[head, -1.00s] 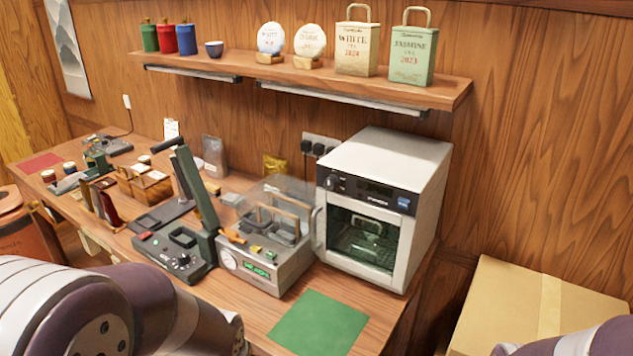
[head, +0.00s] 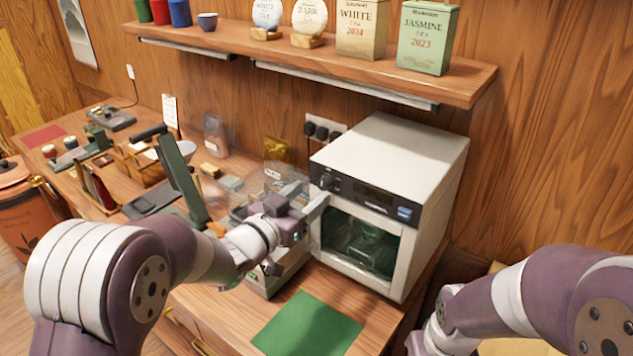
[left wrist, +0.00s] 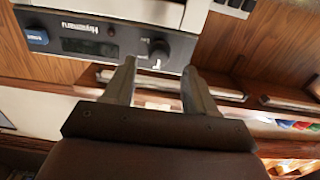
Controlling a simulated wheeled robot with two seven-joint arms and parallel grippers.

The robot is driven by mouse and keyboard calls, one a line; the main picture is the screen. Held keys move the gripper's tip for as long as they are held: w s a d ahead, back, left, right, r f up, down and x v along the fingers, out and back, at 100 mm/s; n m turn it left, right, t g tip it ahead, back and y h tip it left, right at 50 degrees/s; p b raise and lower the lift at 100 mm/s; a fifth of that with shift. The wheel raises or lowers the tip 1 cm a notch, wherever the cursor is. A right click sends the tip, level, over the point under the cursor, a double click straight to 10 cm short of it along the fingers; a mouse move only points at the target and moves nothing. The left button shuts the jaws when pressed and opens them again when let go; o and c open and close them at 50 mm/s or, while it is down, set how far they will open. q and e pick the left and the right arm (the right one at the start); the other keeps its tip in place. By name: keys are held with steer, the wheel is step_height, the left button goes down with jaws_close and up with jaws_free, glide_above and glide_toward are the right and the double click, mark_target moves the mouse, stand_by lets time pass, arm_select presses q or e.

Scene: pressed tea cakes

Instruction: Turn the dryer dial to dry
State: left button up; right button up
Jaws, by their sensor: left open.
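The dryer (head: 405,150) is a white box with a glass door and a dark control panel along its front top. Its round dark dial (head: 326,181) is at the panel's left end. In the left wrist view, the panel appears upside down, with the dial (left wrist: 160,48) between and just beyond the fingertips. My left gripper (head: 311,195) is open in front of the panel's left end, its fingers pointing at the dial. In the wrist view the gripper (left wrist: 160,68) shows a gap around the dial; I cannot tell whether either finger touches it. My right gripper is out of view.
A blue button (head: 404,213) is at the panel's right end. The shelf (head: 470,92) with tins overhangs behind the dryer. A green mat (head: 307,325) lies on the table before it. A machine with a clear cover stands left, partly hidden by my left arm.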

mark_target(322, 185)
arm_select(q)
steer(key=shift+x, duration=0.95)
steer(key=shift+w+d+r+p, duration=0.2)
steer(key=shift+w+d+p, duration=0.1)
steer(key=shift+w+d, duration=0.15)
steer(key=shift+w+f, duration=0.1)
steer(key=shift+w, duration=0.1)
steer(key=shift+d, duration=0.1)
